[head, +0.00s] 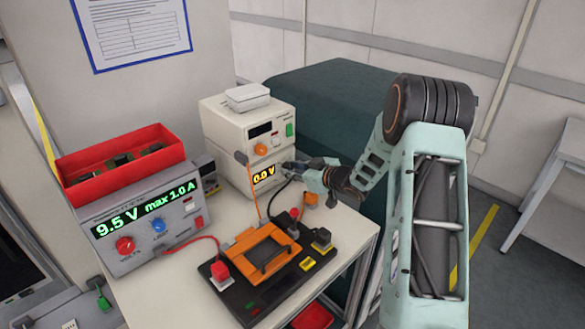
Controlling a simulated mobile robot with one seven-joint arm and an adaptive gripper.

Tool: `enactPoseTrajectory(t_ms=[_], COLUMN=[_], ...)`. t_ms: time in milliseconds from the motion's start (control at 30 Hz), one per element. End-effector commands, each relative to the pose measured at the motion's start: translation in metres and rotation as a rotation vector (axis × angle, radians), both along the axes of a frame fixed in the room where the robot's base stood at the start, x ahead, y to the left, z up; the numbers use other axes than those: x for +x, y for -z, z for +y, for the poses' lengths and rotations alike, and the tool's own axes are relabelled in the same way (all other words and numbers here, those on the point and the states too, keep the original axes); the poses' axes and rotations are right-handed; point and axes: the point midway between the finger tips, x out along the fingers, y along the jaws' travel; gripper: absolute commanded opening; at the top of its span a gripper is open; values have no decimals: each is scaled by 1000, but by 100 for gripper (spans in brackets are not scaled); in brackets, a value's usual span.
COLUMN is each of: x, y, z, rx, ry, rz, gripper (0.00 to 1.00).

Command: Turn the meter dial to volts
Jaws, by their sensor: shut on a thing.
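The meter (232,165) is the lower pale box of a stack on the bench, and its amber display (264,175) reads 0.0 V. My gripper (288,168) reaches in from the right, with its fingertips at the meter's front just right of the display. The gripper is shut on what appears to be the meter dial. The fingers hide the dial, so its pointer and markings cannot be read.
An upper box with an orange knob (261,149) sits above the meter. A power supply (150,225) reading 9.5 V, max 1.0 A, stands left under a red bin (125,160). An orange fixture (262,252), leads and plugs crowd the bench front. A dark green block (335,95) stands behind.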

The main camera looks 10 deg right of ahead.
Motion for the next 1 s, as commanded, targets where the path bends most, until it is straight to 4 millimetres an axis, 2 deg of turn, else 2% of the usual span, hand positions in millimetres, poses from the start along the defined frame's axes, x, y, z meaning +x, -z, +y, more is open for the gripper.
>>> enactPoseTrajectory(t_ms=[167, 200, 333, 733, 1000], x=[0, 0, 0, -6, -48], y=[0, 0, 0, -3, -24], z=[0, 0, 0, -5, -29], rx=[0, 0, 0, -1, -2], ry=[0, 0, 0, 1, 5], rz=[0, 0, 0, -1, -1], gripper=[0, 26, 40, 42, 42])
